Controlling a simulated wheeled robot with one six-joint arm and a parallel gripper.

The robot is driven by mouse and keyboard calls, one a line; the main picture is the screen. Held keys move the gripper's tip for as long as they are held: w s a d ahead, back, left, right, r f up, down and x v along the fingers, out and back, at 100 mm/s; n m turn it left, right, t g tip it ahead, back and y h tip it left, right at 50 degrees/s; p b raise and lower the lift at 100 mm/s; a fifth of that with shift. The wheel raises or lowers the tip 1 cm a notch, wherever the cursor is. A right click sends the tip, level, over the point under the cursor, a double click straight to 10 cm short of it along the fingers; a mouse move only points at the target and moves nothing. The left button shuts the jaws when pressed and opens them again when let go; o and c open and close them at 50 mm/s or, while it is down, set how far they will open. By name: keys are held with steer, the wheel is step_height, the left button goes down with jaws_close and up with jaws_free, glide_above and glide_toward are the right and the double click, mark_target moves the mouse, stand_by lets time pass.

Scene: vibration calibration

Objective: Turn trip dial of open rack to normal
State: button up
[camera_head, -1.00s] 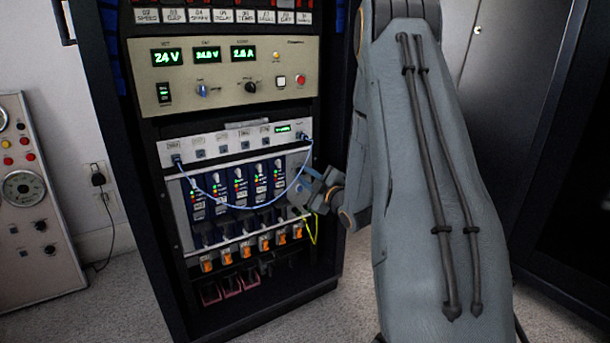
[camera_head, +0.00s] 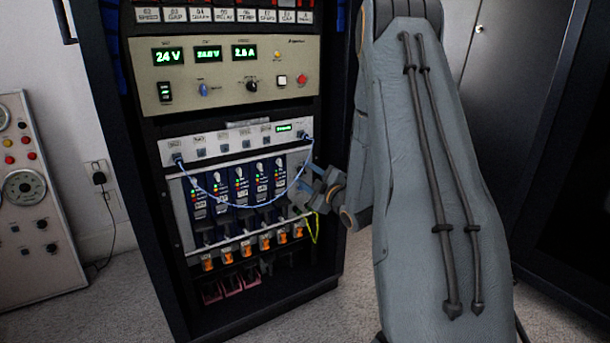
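The open rack (camera_head: 138,195) stands left of centre, dark-framed. Its beige power panel (camera_head: 290,62) shows green readouts and carries a blue knob (camera_head: 203,89) and a black knob (camera_head: 251,86). Below a white strip is a row of blue modules (camera_head: 240,188) with green, yellow and red lights and a pale knob at the top of each. I cannot read which knob is the trip dial. My gripper (camera_head: 312,190) is at the right end of the module row, in front of the rack. It is small and partly hidden by my wrist, so its fingers are unclear.
A blue cable (camera_head: 243,206) hangs in a loop across the modules. A yellow-green wire (camera_head: 314,228) hangs at the lower right. Orange connectors (camera_head: 236,250) line the row below. A grey gauge panel (camera_head: 40,200) stands at the far left. Dark cabinets (camera_head: 530,60) stand at right.

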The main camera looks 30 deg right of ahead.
steer(key=s+p, duration=0.2)
steer(key=s, duration=0.5)
steer(key=shift+s+d, duration=0.15)
steer(key=shift+s, duration=0.15)
